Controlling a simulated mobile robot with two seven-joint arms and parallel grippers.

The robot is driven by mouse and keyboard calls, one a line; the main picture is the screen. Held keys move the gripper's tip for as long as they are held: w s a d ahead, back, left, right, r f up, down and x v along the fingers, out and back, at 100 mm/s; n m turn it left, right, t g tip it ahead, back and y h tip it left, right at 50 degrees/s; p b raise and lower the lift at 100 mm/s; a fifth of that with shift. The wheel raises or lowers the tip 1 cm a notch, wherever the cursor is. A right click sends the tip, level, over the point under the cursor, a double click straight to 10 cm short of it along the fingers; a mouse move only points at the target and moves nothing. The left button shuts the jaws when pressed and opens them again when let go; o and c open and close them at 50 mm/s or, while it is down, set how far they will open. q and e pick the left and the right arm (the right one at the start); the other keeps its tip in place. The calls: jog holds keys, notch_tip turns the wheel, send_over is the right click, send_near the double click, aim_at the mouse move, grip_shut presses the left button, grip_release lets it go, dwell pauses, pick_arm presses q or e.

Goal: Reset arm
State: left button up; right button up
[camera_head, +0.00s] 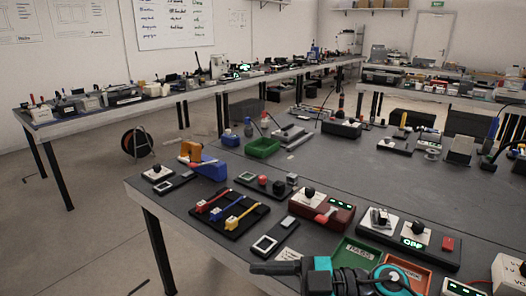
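One of my arms, dark with teal rings, shows at the bottom edge, right of centre. It seems to be my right arm, as it reaches in from the lower right. Its dark end, which looks like my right gripper (262,268), points left over the near edge of the workbench (350,176). The fingers are seen side-on and are small, so I cannot tell whether they are open or shut. No held object can be made out. My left gripper is not in view.
Close to the arm are a green tray (356,254), an orange tray (408,274) and a small device with a screen (275,238). A red box (322,211) and a black rack (228,215) stand further back. The bench middle is largely clear.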

jog(key=w+d+f+m+t+h, duration=0.25)
jog(key=d+m+t+h, duration=0.2)
jog(key=m+t, duration=0.3)
jog(key=w+d+f+m+t+h, duration=0.1)
jog(key=d+f+m+t+h, duration=0.3)
jog(key=m+t, duration=0.4)
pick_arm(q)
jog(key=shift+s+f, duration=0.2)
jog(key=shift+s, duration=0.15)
pick_arm(e)
jog(key=s+d+f+m+g+h, duration=0.1)
jog(key=s+d+f+g+h, duration=0.1)
jog(key=s+f, duration=0.4)
jog(key=s+d+f+m+g+h, duration=0.2)
jog(key=s+d+f+h, duration=0.3)
jog(key=f, duration=0.5)
jog(key=shift+s+d+f+g, duration=0.4)
jog(key=shift+s+d+g, duration=0.25)
jog(key=shift+d, duration=0.15)
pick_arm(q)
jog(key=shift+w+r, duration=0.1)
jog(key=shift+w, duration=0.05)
